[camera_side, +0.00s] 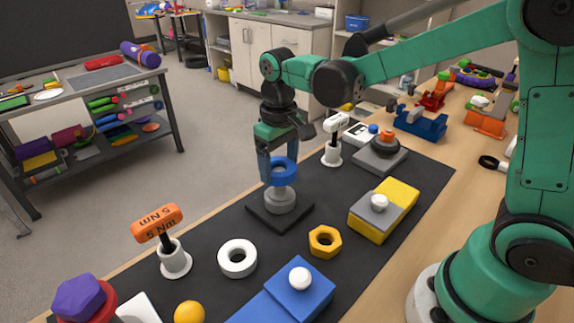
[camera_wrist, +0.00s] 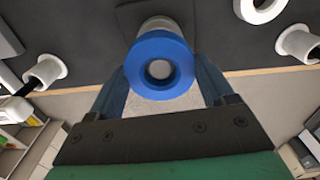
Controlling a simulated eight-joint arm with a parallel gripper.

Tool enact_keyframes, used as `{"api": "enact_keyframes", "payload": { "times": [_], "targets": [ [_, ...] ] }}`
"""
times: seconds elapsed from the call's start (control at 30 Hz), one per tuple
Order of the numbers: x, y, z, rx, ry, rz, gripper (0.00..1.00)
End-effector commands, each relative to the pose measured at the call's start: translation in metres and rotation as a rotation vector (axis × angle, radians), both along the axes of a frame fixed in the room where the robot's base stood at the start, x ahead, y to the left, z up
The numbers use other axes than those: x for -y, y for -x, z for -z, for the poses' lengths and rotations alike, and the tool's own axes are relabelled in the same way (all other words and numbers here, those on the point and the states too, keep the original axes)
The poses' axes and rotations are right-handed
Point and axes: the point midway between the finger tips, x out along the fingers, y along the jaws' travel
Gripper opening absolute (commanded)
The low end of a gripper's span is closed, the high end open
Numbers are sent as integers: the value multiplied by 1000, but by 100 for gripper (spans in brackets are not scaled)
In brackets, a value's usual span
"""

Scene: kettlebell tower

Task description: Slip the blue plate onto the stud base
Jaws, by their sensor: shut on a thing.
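The blue plate (camera_side: 285,165) is a ring with a round hole. My gripper (camera_side: 279,172) is shut on it, with a finger on either side. In the wrist view my gripper (camera_wrist: 160,68) also grips the blue plate (camera_wrist: 143,50) at its rim. The stud base (camera_side: 262,210) is a dark square slab with a grey round stud (camera_side: 281,202), standing on the black mat. The plate is directly over the stud, close to its top; I cannot tell whether the stud has entered the hole. A grey surface shows through the hole in the wrist view.
A white ring (camera_side: 237,272) and a yellow nut (camera_side: 325,241) lie in front. An orange-handled tool (camera_side: 158,222) stands in a white holder at left; another white-handled tool (camera_side: 336,122) stands behind. A grey-yellow block (camera_side: 369,226) is at right. Bare mat surrounds the base.

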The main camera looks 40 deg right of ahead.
Motion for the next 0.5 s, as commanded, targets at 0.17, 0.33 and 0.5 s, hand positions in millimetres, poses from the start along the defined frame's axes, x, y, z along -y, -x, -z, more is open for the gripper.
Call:
{"api": "enact_keyframes", "payload": {
  "times": [0.17, 0.33, 0.5],
  "targets": [
    [0, 0, 0, 0, 0, 0, 0],
    [0, 0, 1, 0, 0, 0, 0],
    [0, 0, 4, 0, 0, 0, 0]
  ]
}}
